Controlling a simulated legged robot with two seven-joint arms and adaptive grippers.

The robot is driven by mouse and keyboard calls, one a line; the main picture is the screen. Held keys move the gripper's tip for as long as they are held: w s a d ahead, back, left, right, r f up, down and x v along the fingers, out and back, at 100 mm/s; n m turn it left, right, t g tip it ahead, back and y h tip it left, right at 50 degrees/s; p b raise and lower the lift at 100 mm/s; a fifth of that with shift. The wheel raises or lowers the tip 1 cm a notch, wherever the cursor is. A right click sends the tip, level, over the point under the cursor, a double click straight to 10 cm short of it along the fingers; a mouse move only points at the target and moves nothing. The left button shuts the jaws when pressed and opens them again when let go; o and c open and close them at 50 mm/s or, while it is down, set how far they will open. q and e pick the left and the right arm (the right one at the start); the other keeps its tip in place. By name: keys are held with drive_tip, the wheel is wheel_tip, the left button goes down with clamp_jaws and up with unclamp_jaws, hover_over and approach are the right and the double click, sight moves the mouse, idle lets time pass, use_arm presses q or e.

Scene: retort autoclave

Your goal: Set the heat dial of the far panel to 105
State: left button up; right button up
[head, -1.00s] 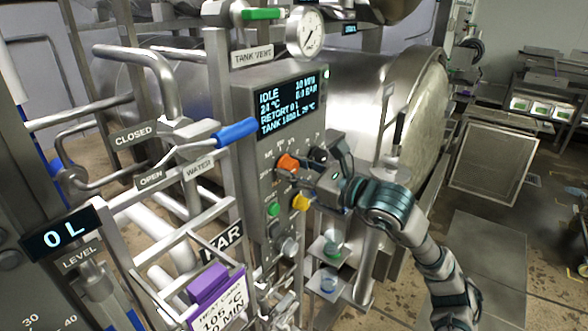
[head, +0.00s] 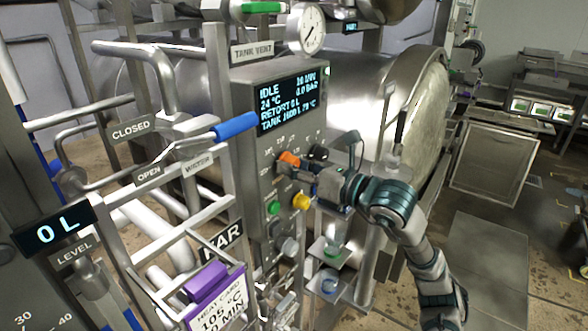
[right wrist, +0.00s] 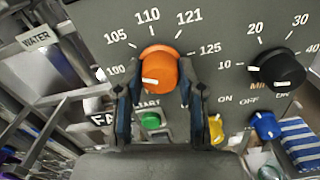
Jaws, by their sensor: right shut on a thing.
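The far panel (head: 262,190) stands in the middle of the head view, with a "FAR" label beside it. Its orange heat dial (right wrist: 160,70) is ringed by marks 100, 105, 110, 121 and 125; it also shows in the head view (head: 289,158). The dial's white mark points left, roughly toward 100. My right gripper (right wrist: 160,88) is shut on the orange dial, one finger on each side of it. It reaches in from the right in the head view (head: 298,168). My left gripper is not in view.
A black dial (right wrist: 276,70) sits right of the orange one. A green button (head: 273,208) and a yellow knob (head: 301,202) lie below. A blue-handled lever (head: 236,126) juts out at left. A purple-edged heat card (head: 217,301) reads 105 °C. The display (head: 290,103) reads IDLE.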

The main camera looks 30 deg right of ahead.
drive_tip(key=shift+a+f+m, duration=0.1)
drive_tip(key=shift+f+m, duration=0.1)
drive_tip(key=shift+m, duration=1.4)
drive_tip(key=o, duration=1.1)
drive_tip(key=shift+o, duration=0.2)
drive_tip(key=shift+w+d, duration=0.1)
drive_tip(key=shift+d, duration=0.1)
drive_tip(key=shift+d+r, duration=0.1)
drive_tip(key=v, duration=1.2)
drive_tip(key=shift+w, duration=0.1)
